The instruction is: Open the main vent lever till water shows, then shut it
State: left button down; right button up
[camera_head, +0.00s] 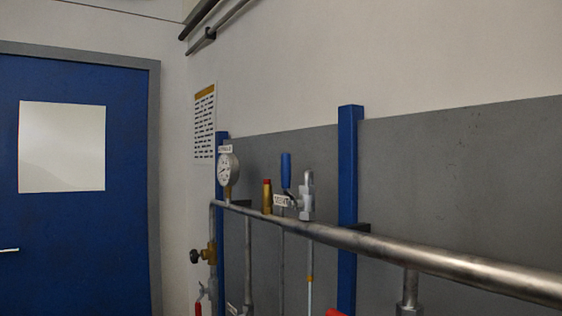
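The main pipe (440,258) runs along the wall from the lower right to the middle. A lever with a blue handle (286,170) stands upright on top of it, and I take this as the main vent lever. A small white tag (281,200) sits at its base; its lettering is too small to read surely. A grey metal bent fitting (307,194) stands just right of the lever. A thin pale tube (310,290) hangs below the pipe under it. I see no water. Neither of my grippers is in view.
A round gauge (228,170) and a brass fitting with a red top (267,196) stand left of the lever. A brass valve (207,254) sits lower left. A blue post (348,190) rises right of the lever. A blue door (80,240) is at far left.

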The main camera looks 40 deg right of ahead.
aim_at(286, 157)
jog(key=i+j, duration=0.15)
jog(key=i, duration=0.55)
jog(key=i+j, duration=0.2)
jog(key=i, duration=0.5)
jog(key=i+j, duration=0.15)
jog(key=i, duration=0.6)
jog(key=i+j, duration=0.15)
jog(key=i, duration=0.55)
jog(key=i+j, duration=0.15)
jog(key=i, duration=0.55)
jog(key=z, duration=3.85)
